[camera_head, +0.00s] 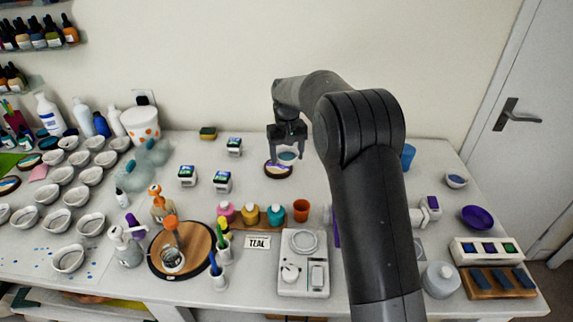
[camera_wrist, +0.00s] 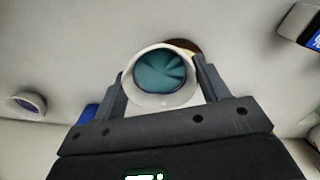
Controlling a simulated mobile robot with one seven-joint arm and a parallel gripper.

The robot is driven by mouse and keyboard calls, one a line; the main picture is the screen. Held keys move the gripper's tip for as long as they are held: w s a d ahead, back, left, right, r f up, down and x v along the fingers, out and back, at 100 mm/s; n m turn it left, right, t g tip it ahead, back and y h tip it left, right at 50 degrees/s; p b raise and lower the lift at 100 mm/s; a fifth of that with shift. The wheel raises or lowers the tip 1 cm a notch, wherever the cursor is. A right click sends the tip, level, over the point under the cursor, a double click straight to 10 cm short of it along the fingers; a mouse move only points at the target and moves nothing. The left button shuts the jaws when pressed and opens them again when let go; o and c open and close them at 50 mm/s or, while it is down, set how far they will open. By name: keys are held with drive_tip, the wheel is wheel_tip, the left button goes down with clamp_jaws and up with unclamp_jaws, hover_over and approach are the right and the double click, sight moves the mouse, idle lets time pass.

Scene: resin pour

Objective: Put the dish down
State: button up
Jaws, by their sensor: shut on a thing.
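My gripper (camera_head: 287,150) is shut on a small white dish (camera_wrist: 143,98) with teal, streaked contents. In the wrist view the dish sits between the two fingers (camera_wrist: 160,70), one on each side. The dish (camera_head: 288,161) also shows in the head view, near the back of the table. A round, dark-rimmed coaster (camera_head: 278,174) with a yellow and purple face lies at the dish, partly hidden by it. I cannot tell whether the dish touches the coaster or hangs just above it.
Small boxed devices (camera_head: 222,181) stand to the left on the white table (camera_head: 330,175). Paint bottles (camera_head: 250,213), an orange cup (camera_head: 301,210) and a scale (camera_head: 303,275) are in front. A blue cup (camera_head: 408,156) and another dish (camera_head: 456,181) are to the right. Many white dishes fill the left.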

sight(287, 164)
drive_tip(key=shift+f, duration=2.05)
drive_tip(key=o, duration=1)
drive_tip(key=shift+f, duration=0.15)
